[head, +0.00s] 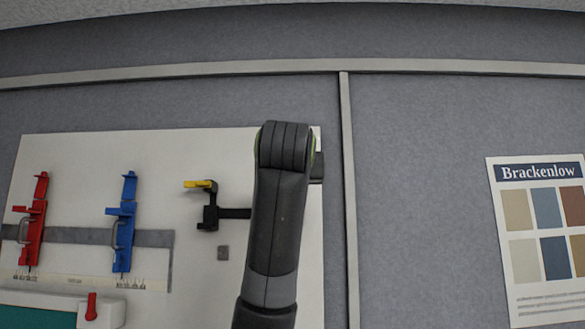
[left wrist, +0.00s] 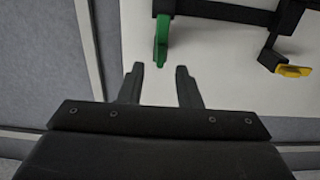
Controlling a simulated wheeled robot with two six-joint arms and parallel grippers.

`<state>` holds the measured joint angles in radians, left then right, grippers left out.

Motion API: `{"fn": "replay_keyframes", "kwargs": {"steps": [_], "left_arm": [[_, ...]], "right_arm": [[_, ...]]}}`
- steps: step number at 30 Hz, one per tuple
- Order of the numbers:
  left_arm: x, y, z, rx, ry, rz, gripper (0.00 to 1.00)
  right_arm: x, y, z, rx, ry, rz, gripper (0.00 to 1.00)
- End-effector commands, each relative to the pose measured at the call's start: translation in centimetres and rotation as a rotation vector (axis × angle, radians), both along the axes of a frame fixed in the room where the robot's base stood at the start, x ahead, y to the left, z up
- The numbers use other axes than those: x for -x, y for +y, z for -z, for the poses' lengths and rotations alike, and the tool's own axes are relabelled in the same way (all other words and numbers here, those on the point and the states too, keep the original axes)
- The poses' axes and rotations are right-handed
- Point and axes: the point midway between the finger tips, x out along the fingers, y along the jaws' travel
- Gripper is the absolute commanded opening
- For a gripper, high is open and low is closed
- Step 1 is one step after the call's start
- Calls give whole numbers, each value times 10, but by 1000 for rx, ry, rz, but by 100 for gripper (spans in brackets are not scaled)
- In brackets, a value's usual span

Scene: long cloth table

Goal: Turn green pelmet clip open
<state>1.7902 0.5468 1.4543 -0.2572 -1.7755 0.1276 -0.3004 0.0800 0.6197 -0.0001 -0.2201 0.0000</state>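The green pelmet clip (left wrist: 162,40) shows in the left wrist view as a narrow green lever hanging from a dark rail (left wrist: 225,12). My left gripper (left wrist: 160,68) is open and empty, its two fingertips apart. The clip's end lies just beyond the gap between the fingertips in the picture; I cannot tell the remaining depth. In the head view my own arm covers the green clip and the gripper. A similar clip with a yellow lever (head: 198,184) sits on the same rail, its lever pointing left; its yellow lever (left wrist: 292,70) also shows in the wrist view. My right gripper is not in view.
A white board (head: 80,150) on the grey panel wall carries a red clamp (head: 36,222) and a blue clamp (head: 124,222) on a grey strip (head: 75,236). A Brackenlow swatch poster (head: 540,235) hangs at right. The panel between is bare.

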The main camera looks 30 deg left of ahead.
Motion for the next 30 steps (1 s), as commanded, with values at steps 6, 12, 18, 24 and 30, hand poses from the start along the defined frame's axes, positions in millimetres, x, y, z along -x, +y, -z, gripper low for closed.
{"fn": "replay_keyframes", "kwargs": {"steps": [6,12,18,24,30], "left_arm": [[-23,15,-2,1,1,-1,31],[-31,19,0,1,-1,-1,31],[-31,19,1,1,-1,0,31],[-31,19,0,1,-1,0,11],[-31,19,0,1,-1,0,0]], "right_arm": [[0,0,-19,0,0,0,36],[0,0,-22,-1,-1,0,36],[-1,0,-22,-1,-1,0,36],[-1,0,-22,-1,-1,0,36],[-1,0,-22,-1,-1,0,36]]}}
